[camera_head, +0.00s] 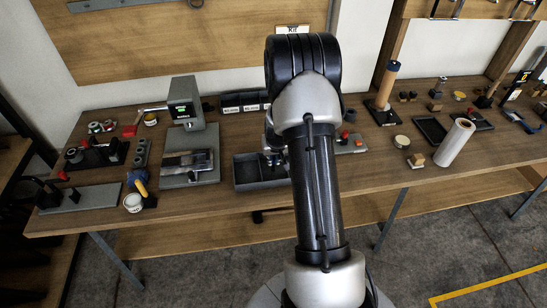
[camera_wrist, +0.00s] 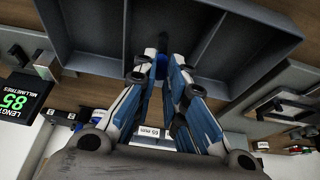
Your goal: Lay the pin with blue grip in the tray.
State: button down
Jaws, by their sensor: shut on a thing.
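The dark grey tray (camera_head: 240,172) stands on the workbench, just left of my arm in the head view. In the wrist view the tray (camera_wrist: 85,40) fills the top, with its dividers and inside walls showing. My gripper (camera_wrist: 160,68) is over the tray, its fingers close together. Between the fingertips a small piece of the blue grip of the pin (camera_wrist: 160,62) shows, and my gripper is shut on it. In the head view my gripper (camera_head: 273,155) is mostly hidden behind my arm.
A grey measuring machine (camera_head: 184,100) stands left of the tray; its display (camera_wrist: 15,98) reads 85 in the wrist view. Black bins (camera_head: 240,102) stand behind the tray. A white roll (camera_head: 455,143) and small parts lie to the right.

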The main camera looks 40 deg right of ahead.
jog(key=shift+f, duration=0.15)
jog(key=c, duration=2.1)
grip_release()
jog(key=shift+f, duration=0.1)
jog(key=o, duration=0.5)
jog(key=shift+c, duration=0.2)
